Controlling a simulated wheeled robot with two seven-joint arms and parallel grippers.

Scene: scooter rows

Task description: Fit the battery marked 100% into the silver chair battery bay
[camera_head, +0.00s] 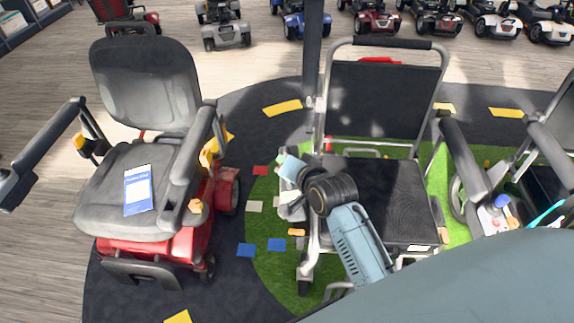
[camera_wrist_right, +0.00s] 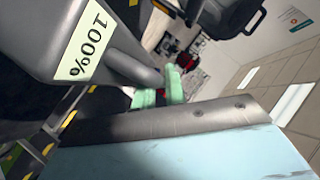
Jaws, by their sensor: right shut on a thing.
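The silver chair (camera_head: 405,190) has a black seat and backrest in a silver frame, right of centre in the head view. My right arm reaches over the left part of its seat, and my right gripper (camera_head: 281,160) is at the chair's left side. In the right wrist view, the green fingertips (camera_wrist_right: 158,92) are shut at the grip end of a dark grey battery (camera_wrist_right: 120,65). Its pale label reads 100% (camera_wrist_right: 84,48). I cannot make out the battery in the head view. The battery bay cannot be made out either. My left gripper is not in view.
A red chair (camera_head: 150,80) with a grey seat stands at the left, with a blue-and-white card (camera_head: 138,190) on its seat. Another chair (camera_head: 555,130) is at the right edge. Scooters line the back. Coloured tiles lie on the floor between the chairs.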

